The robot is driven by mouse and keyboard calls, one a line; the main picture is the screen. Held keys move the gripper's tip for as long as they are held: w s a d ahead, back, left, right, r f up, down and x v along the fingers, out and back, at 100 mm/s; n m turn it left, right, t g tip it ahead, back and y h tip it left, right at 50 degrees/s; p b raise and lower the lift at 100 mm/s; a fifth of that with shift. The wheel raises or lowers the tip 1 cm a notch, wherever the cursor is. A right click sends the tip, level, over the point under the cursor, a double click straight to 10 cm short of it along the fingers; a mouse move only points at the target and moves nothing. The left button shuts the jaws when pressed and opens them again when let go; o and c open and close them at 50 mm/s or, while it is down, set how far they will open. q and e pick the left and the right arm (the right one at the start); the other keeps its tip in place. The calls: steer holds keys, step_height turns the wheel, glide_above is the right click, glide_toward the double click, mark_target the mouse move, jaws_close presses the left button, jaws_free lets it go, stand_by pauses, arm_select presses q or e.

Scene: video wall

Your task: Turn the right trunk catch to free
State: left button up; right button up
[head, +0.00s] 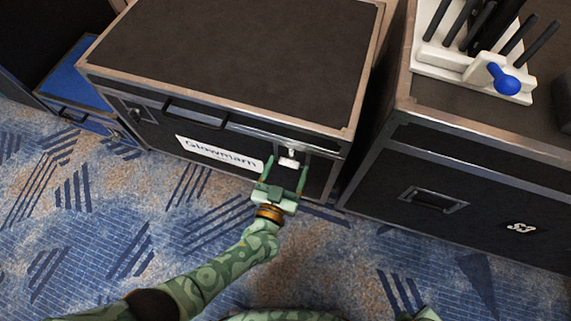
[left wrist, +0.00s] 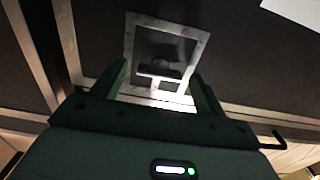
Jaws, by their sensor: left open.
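The trunk (head: 215,50) is a black case with metal edges and a white "Glowmarn" label (head: 218,151) on its front. Its right catch (head: 290,155) sits on the front near the right corner. In the left wrist view the catch (left wrist: 160,68) shows as a dark piece in a square metal plate (left wrist: 202,48), with a bright strip beside it. My left gripper (head: 288,162) is open in front of the catch, one finger on either side. I cannot tell whether the fingers touch it. My right gripper does not show.
A black case (head: 450,235) marked "S3" stands to the right, bearing a white rack (head: 440,58) with a blue knob (head: 504,79). A blue case (head: 75,75) stands at left. The patterned carpet in front is clear.

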arm_select(q)
steer(key=c, duration=1)
steer(key=n+b, duration=0.3)
steer(key=n, duration=1.5)
steer(key=shift+s+f, duration=0.1)
steer(key=shift+f, duration=0.05)
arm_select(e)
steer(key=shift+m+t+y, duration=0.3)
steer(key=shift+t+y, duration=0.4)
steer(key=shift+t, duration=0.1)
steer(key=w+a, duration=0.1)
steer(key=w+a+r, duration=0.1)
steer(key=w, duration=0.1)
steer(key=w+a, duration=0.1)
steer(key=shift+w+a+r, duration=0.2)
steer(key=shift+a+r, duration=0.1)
arm_select(q)
steer(key=shift+a, duration=0.1)
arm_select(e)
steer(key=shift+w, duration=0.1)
